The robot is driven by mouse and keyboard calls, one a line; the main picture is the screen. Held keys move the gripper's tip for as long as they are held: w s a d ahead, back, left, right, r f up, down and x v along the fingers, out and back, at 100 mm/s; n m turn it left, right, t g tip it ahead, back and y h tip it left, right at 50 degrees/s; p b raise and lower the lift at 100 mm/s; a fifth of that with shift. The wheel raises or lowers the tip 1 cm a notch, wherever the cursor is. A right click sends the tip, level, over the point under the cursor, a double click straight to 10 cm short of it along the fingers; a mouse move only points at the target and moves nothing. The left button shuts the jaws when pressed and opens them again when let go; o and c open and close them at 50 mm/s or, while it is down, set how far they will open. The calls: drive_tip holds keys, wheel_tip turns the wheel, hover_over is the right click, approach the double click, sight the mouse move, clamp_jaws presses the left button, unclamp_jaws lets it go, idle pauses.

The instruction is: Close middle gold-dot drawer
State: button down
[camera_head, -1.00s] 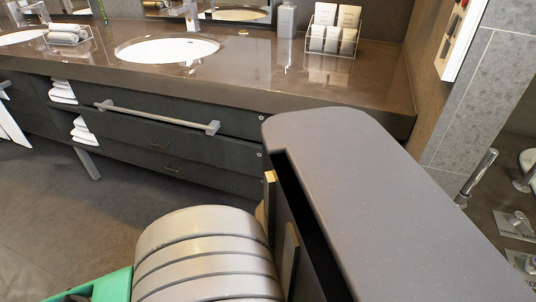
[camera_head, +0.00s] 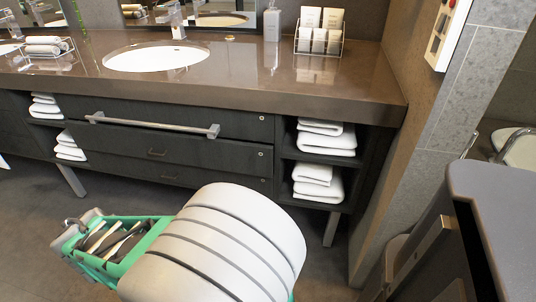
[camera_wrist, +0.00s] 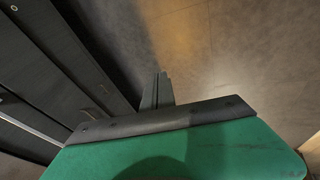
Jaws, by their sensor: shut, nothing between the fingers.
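The vanity's dark drawers are stacked under the counter in the head view. The middle drawer (camera_head: 200,150) has a small handle and a round dot near its right end; I cannot tell for certain how far its front stands out. Dark drawer fronts also run along the left of the wrist view, one with a small dot. My gripper (camera_wrist: 158,88) is shut and empty, its narrow fingers pointing past the dark fronts with floor around them. In the head view, the green-framed end of my arm is low at left, in front of the drawers.
A towel bar (camera_head: 150,125) crosses the top drawer. Open shelves with folded white towels (camera_head: 326,138) stand right of the drawers. The counter (camera_head: 240,75) overhangs them and holds a sink and toiletries. A tiled wall edge (camera_head: 430,130) is at right. Floor is clear at left.

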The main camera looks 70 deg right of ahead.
drive_tip(key=s+d+f+n+g+h, duration=0.1)
drive_tip(key=d+h, duration=0.1)
drive_tip(key=d, duration=0.5)
drive_tip(key=s+d+f+h, duration=0.1)
drive_tip(key=s+d+h, duration=0.1)
drive_tip(key=d, duration=0.5)
drive_tip(key=n+h+p, duration=0.2)
drive_tip(key=n+h, duration=0.8)
drive_tip(key=n, duration=0.8)
approach(256, 149)
drive_tip(key=d, duration=0.4)
drive_tip(key=d+p, duration=0.1)
drive_tip(key=d, duration=0.1)
drive_tip(key=shift+w+d+f, duration=0.15)
drive_tip(key=shift+w+d, duration=0.2)
drive_tip(key=shift+d, duration=0.05)
drive_tip(key=shift+w, duration=0.1)
